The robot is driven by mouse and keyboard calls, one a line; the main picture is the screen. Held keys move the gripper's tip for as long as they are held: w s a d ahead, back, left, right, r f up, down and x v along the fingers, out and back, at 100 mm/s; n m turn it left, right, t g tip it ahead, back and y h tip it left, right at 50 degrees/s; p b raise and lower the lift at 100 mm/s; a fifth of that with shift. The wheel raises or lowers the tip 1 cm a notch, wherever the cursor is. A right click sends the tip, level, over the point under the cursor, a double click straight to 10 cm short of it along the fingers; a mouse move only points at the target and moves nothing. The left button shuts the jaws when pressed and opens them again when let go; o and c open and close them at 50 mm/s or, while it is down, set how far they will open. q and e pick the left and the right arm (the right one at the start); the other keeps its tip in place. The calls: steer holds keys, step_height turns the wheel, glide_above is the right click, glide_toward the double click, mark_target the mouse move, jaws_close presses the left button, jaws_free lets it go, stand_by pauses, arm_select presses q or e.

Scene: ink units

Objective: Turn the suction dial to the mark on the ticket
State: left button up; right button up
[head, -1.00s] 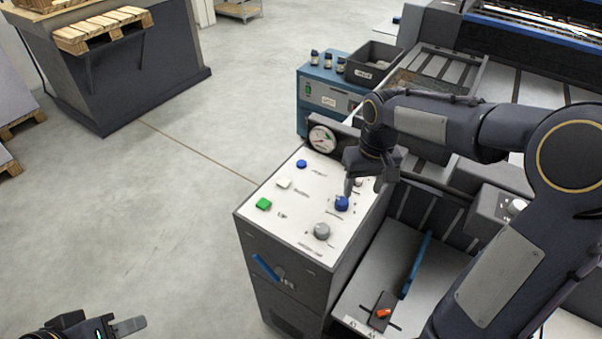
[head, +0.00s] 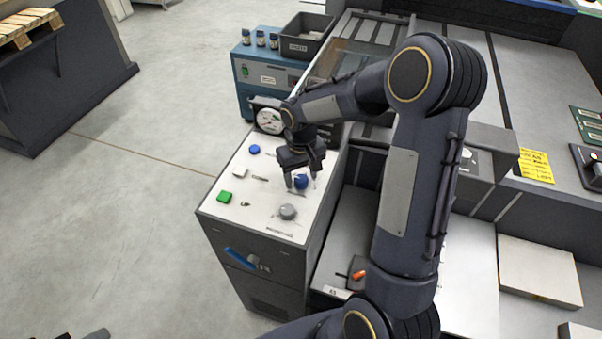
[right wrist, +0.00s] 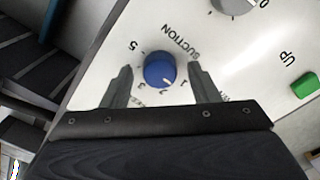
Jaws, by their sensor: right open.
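The blue suction dial (head: 301,182) is on the white top of the control panel (head: 262,222). In the right wrist view the dial (right wrist: 160,70) sits beside the word SUCTION, with numbers around it. Its pale pointer mark faces the lower right of that view; the number it meets is too small to read surely. My right gripper (head: 301,178) is open over the dial, one finger on each side, with gaps showing in the wrist view (right wrist: 159,72). A yellow ticket (head: 535,166) lies at the right; its writing is not legible. Only a sliver of my left gripper (head: 94,335) shows.
A grey knob (head: 288,212), green button (head: 224,197), white button (head: 240,172) and blue button (head: 254,149) share the panel. A round gauge (head: 269,121) stands at its back edge. Behind are a blue cabinet (head: 262,78) and a dark bin (head: 305,45).

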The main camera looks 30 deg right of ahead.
steer(key=shift+c, duration=0.3)
steer(key=c, duration=0.9)
steer(key=m+b, duration=0.2)
steer(key=m, duration=0.3)
steer(key=shift+m+b, duration=0.3)
steer(key=shift+m, duration=1.5)
